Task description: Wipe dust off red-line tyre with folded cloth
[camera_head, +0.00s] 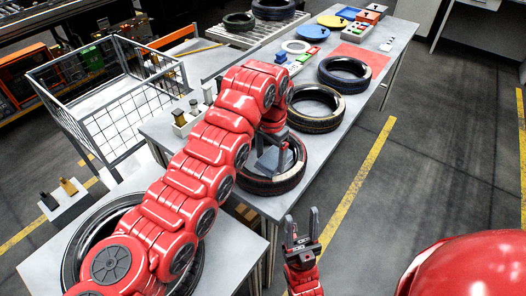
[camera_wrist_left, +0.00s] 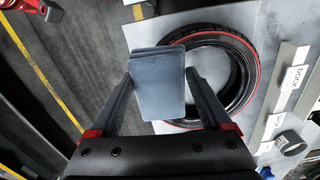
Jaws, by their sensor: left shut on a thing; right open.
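The red-line tyre (camera_head: 289,183) lies flat on the long grey table, partly hidden in the head view by my left arm and gripper. In the left wrist view the tyre (camera_wrist_left: 244,50) shows a red line around its side. My left gripper (camera_head: 272,150) is over this tyre, shut on a folded blue-grey cloth (camera_wrist_left: 157,85). In the left wrist view the cloth sits between the fingers and overlaps the tyre's left edge; I cannot tell whether it touches. My right gripper (camera_head: 302,218) is open and empty, beyond the table's near right edge.
A yellow-line tyre (camera_head: 315,107) and another tyre (camera_head: 344,75) lie farther along the table (camera_head: 348,120). A large tyre (camera_head: 81,246) is at lower left under my arm. A wire basket (camera_head: 108,110) stands left. The floor right of the table is clear.

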